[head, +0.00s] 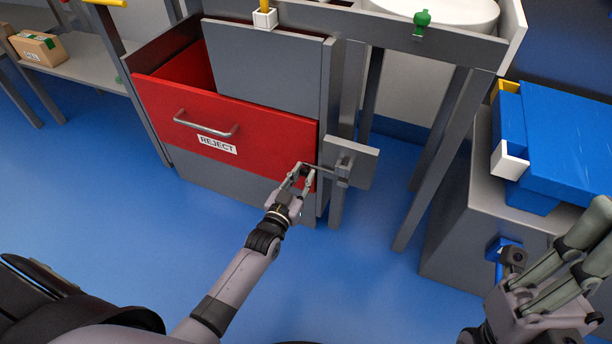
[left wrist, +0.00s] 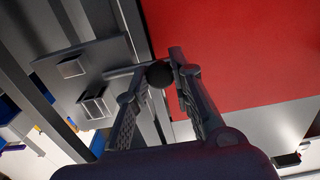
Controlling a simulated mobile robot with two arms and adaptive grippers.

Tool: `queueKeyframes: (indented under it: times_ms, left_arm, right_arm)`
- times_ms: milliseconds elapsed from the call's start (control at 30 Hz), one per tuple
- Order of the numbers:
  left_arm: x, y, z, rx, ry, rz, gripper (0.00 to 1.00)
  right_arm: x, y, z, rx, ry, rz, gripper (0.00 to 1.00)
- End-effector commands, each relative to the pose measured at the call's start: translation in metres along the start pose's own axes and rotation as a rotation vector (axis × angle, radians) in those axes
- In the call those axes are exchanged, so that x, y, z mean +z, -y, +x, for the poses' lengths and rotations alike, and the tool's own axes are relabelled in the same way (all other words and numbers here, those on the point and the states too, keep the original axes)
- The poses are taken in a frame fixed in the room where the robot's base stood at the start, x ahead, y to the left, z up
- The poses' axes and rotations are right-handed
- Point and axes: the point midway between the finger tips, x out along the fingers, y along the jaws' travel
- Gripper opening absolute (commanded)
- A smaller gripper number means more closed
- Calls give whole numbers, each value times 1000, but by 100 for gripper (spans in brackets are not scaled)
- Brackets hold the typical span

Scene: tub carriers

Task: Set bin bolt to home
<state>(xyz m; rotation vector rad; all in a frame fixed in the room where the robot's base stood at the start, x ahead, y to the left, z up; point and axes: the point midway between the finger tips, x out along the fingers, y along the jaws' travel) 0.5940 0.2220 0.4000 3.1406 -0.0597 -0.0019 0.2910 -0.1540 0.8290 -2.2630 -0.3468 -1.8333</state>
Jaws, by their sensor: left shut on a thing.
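The bin bolt is a thin grey rod (head: 322,169) on a grey plate (head: 358,164), fixed at the right of the red bin front. The rod reaches left from the plate toward the bin's lower right corner. Its dark round knob (left wrist: 160,74) shows in the left wrist view between my fingertips. My left gripper (head: 303,172) is shut on this knob; in the left wrist view its fingers (left wrist: 160,80) stand on both sides of it.
The red bin (head: 265,143) has a handle (head: 205,128) and a REJECT label; its inside shows above the front. Grey table legs (head: 432,158) stand to the right of the bolt. A blue tub (head: 570,140) sits on a grey cabinet (head: 475,215). The blue floor is clear before the bin.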

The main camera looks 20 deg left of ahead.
Motion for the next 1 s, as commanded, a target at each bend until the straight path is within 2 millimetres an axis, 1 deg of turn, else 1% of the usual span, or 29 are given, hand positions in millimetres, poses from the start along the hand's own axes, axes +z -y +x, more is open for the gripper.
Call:
queueKeyframes:
  times_ms: [33,333,667,767,867,1000]
  left_arm:
    - [-1,6,0,-8,-3,2,23]
    - [-1,4,0,-7,-3,2,43]
    - [0,3,-2,-4,-1,1,43]
    - [1,3,-12,-5,1,1,43]
    - [1,3,-28,-5,1,2,43]
    - [1,3,-58,-5,2,2,43]
  right_arm:
    - [0,0,0,0,0,0,0]
    - [0,0,0,0,0,1,0]
    - [-1,0,1,-2,-6,0,0]
    - [-1,0,1,-2,-5,0,0]
    - [-1,0,1,-2,-4,0,0]
    - [-1,0,1,-1,-3,0,0]
